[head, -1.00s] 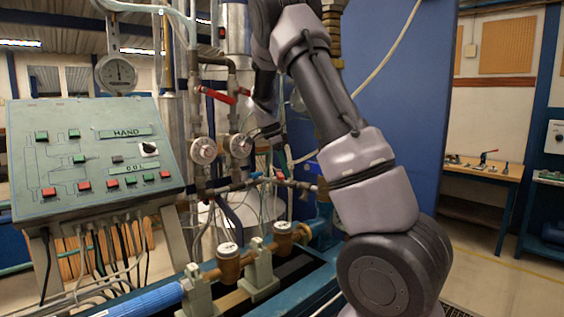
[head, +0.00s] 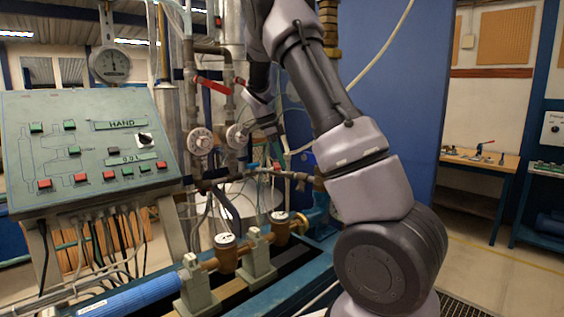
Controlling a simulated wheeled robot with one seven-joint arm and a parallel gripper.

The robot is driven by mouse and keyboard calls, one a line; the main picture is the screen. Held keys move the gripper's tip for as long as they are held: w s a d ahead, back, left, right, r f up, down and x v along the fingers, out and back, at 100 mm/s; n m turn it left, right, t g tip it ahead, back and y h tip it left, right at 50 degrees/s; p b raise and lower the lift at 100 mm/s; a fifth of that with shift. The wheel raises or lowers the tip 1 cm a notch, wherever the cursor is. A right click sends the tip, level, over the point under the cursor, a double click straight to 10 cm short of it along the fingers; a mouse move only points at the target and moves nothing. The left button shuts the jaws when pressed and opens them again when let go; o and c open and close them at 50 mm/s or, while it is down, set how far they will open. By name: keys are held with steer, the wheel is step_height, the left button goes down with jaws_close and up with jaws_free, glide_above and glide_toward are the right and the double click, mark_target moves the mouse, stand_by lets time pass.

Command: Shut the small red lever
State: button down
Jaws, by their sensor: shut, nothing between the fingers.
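A small red piece (head: 277,167), seemingly the small red lever, shows on the lower pipe run behind the bench. It is tiny here, so I cannot tell its exact angle. A longer red lever (head: 213,86) sits higher on the left vertical pipe and slopes down to the right. My gripper (head: 272,135) is shut and empty, just right of the right round meter and above the small red piece. Its fingertips are small and partly lost among the pipes, and I see no clear contact with the lever.
Two round meters (head: 200,141) sit left of my gripper among vertical pipes. A sloped control panel (head: 90,150) stands at the left. Brass meters (head: 226,254) line the bench below. A blue panel (head: 400,100) stands behind my arm.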

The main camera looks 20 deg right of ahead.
steer(key=shift+a, duration=0.2)
steer(key=m, duration=0.1)
steer(key=a+m, duration=0.1)
steer(key=m, duration=0.1)
steer(key=a+m+g, duration=0.1)
steer(key=shift+w+m+y, duration=0.25)
steer(key=shift+m+y, duration=0.15)
steer(key=shift+w+a, duration=0.2)
steer(key=shift+a, duration=0.25)
steer(key=shift+w+a, duration=0.1)
steer(key=shift+a, duration=0.05)
